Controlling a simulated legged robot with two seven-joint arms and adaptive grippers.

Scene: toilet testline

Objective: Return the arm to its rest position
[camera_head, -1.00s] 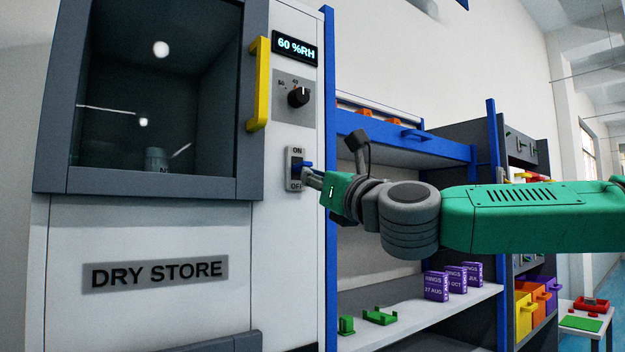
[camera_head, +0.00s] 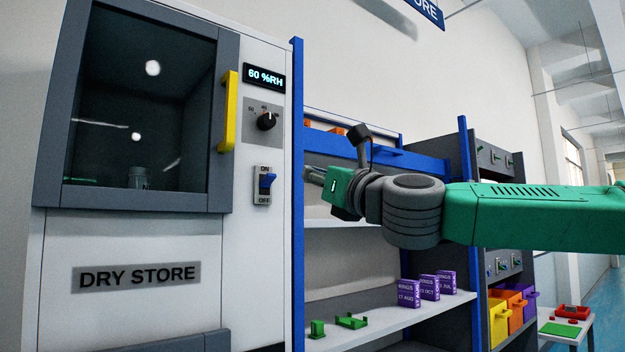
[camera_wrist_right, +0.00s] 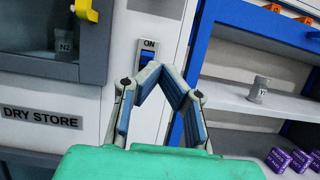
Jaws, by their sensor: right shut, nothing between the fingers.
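My right arm, green with grey joints, comes in from the right in the head view. Its right gripper (camera_head: 314,175) is shut and empty, just right of the dry store cabinet (camera_head: 130,320) and apart from its switch. The blue ON/OFF switch (camera_head: 266,183) sits on the cabinet's front panel, with its lever up near ON. In the wrist view the fingertips (camera_wrist_right: 158,70) meet in front of the switch plate (camera_wrist_right: 150,46), hiding its lower part. My left gripper is in neither view.
A yellow door handle (camera_head: 229,112), a dial (camera_head: 267,121) and a 60 %RH display (camera_head: 264,77) are on the cabinet. A blue-framed shelf (camera_head: 390,322) with purple boxes (camera_head: 429,288) and green holders (camera_head: 350,321) stands right of it. A small table (camera_head: 566,329) is at far right.

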